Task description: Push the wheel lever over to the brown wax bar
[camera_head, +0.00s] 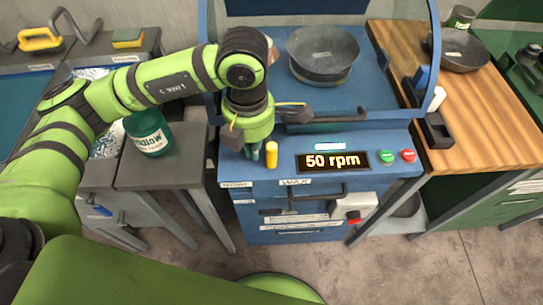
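My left gripper (255,148) points down at the front left of the blue spinning machine, beside a short yellow cylinder (271,155). My wrist partly hides its fingers, so I cannot tell whether they are open or shut. A dark bar with a thin yellow-brown rod (298,114) sticks out right of my wrist; I cannot tell whether it is the wheel lever. A brownish patch (273,52) shows behind my wrist, mostly hidden; I cannot tell whether it is the brown wax bar. My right gripper is not in view.
The machine front (330,215) has a "50 rpm" display (332,161), a green button (386,157), a red button (408,155) and a drawer labelled WAX. A green-white jar (149,134) stands left on a grey table. A wooden bench (480,115) with a pan (462,52) stands right.

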